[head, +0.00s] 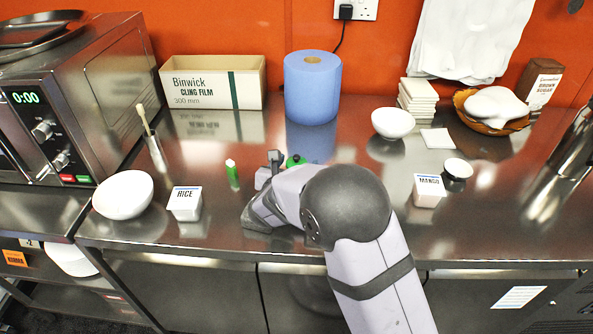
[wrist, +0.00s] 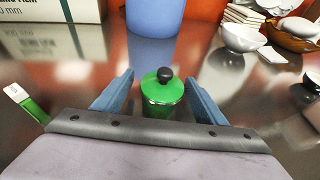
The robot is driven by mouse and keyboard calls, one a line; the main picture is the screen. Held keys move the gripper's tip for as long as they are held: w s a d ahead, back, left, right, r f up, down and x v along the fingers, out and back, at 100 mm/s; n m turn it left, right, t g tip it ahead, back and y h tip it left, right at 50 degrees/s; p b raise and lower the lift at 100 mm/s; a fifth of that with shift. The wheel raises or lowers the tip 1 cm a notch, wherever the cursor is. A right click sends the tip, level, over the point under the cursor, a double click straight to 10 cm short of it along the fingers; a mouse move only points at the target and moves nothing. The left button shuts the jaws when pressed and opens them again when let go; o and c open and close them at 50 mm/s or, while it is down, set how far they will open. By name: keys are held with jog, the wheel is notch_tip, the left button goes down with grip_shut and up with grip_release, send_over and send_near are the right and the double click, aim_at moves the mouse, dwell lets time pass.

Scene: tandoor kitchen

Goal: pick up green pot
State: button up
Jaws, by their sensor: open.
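The green pot (wrist: 163,96) has a lid with a black knob and stands upright on the steel counter. In the wrist view it sits between the two blue-grey fingers of my gripper (wrist: 157,92), with a gap visible on each side. My gripper is open and empty. In the head view only a bit of the green pot (head: 294,161) shows, because my arm hides the rest. My gripper (head: 272,165) is partly hidden there too.
The blue paper roll (head: 312,88) stands behind the pot. A RICE tub (head: 185,203) and white bowl (head: 123,195) are to the left; a MANGO tub (head: 428,190) is to the right.

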aim_at(300, 159)
jog(key=shift+p+x, duration=0.3)
jog(key=shift+x, duration=1.3)
jog(key=shift+d, duration=0.1)
jog(key=shift+c, duration=0.5)
jog(key=c, duration=1.1)
jog(key=shift+r, duration=0.15)
